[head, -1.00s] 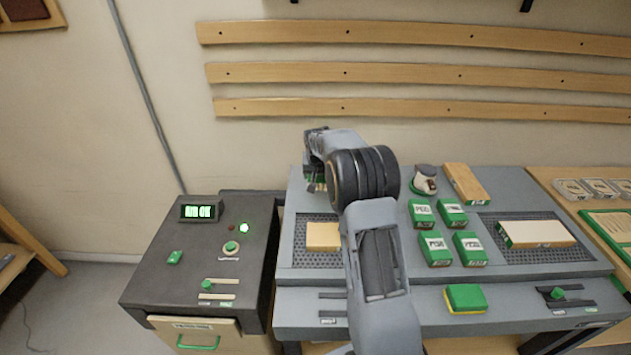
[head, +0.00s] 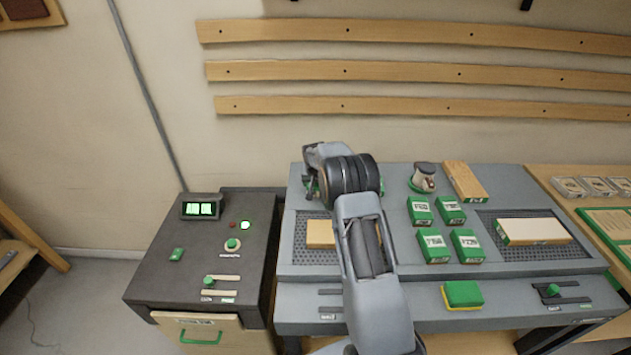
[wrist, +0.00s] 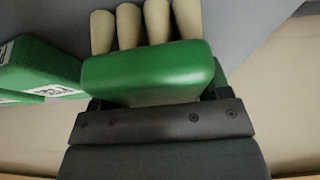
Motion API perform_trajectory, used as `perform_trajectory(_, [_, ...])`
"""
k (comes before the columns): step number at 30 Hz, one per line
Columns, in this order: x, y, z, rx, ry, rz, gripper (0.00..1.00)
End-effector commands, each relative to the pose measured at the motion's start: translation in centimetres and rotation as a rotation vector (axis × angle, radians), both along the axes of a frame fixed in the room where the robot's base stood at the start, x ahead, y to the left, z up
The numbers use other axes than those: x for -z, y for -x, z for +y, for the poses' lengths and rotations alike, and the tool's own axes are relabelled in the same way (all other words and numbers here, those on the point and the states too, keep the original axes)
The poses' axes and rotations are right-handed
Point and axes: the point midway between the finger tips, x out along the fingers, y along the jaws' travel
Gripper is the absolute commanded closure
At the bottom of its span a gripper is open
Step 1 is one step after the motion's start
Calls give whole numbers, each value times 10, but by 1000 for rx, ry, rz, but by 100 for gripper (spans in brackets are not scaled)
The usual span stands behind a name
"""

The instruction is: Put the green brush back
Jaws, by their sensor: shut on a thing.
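My gripper (head: 310,188) is low over the back left of the grey bench, mostly hidden behind my own wrist in the head view. In the wrist view my gripper (wrist: 155,95) is shut on the green brush (wrist: 148,70), a rounded green block with several tan tufts (wrist: 128,26) along its far side. In the head view only slivers of green show near the gripper. I cannot tell whether the brush touches the bench.
A green labelled box (wrist: 40,68) is close left of the brush in the wrist view. On the bench (head: 390,290) are a tan block (head: 320,233), green boxes (head: 434,246), a jar (head: 424,177), a wooden block (head: 465,181) and a green-yellow sponge (head: 463,294). A dark control cabinet (head: 160,280) stands left.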

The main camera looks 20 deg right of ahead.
Motion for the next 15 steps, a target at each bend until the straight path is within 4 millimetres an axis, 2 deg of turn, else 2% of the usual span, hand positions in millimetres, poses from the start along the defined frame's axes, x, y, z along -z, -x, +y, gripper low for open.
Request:
perform_trajectory(6, [4,0,0,0,0,0,52])
perform_trajectory(7, [3,0,0,0,0,0,27])
perform_trajectory(14, [3,0,0,0,0,1,5])
perform_trajectory(15, [3,0,0,0,0,1,4])
